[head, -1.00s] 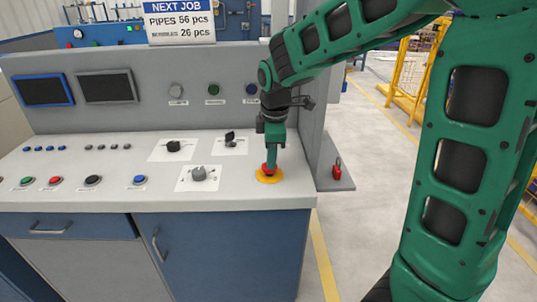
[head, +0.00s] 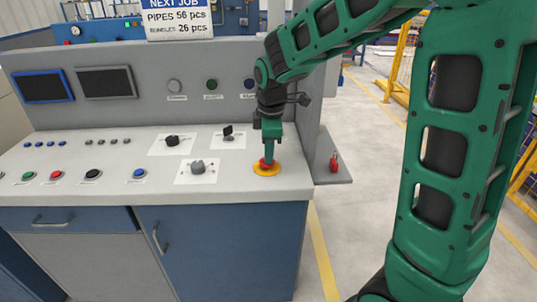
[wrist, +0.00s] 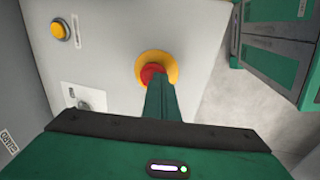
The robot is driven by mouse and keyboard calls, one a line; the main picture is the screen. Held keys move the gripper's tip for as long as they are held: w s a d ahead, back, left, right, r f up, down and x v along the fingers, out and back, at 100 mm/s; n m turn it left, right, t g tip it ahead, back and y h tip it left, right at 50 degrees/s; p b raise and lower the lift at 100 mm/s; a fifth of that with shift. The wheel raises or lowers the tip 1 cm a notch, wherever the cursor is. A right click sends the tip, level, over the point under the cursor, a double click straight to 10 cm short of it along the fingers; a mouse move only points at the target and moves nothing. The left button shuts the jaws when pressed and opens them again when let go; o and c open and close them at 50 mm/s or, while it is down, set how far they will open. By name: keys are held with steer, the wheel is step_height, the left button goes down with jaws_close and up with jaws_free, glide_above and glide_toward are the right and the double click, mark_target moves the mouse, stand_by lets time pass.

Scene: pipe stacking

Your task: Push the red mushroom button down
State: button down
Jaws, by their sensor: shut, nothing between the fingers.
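The red mushroom button (head: 264,163) sits on a round yellow base (head: 266,170) at the right front corner of the light console top. It also shows in the wrist view (wrist: 151,73), with its yellow base (wrist: 171,66) around it. My gripper (head: 269,157) is shut and points down at the button from above. In the wrist view its closed fingers (wrist: 158,88) reach the near edge of the red cap and cover part of it. The fingertips look to be at or touching the cap; I cannot tell how far the cap is pressed.
A grey rotary switch (head: 198,168) and a black one (head: 172,140) stand left of the button. A blue push button (head: 139,173) is further left. The upright panel with dark screens (head: 107,82) rises behind. Open floor lies right of the console.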

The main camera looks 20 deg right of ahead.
step_height(320, 180, up, 14)
steer(key=s, duration=0.2)
steer(key=shift+s+a+f, duration=0.15)
steer(key=shift+f, duration=0.05)
stand_by(0.3)
steer(key=s+d+f+m+g, duration=0.1)
steer(key=s+d+f+m, duration=0.4)
steer(key=s+d+m, duration=0.6)
steer(key=s+d+f+m, duration=0.3)
steer(key=s+f+m, duration=0.1)
steer(key=s, duration=0.4)
steer(key=s+d+f+m+g, duration=0.1)
steer(key=s+d+f+m, duration=0.2)
steer(key=s, duration=0.6)
steer(key=m, duration=0.2)
steer(key=shift+f+m+y, duration=0.3)
steer(key=shift+f+m, duration=0.05)
steer(key=shift+m, duration=0.05)
steer(key=shift+w, duration=0.1)
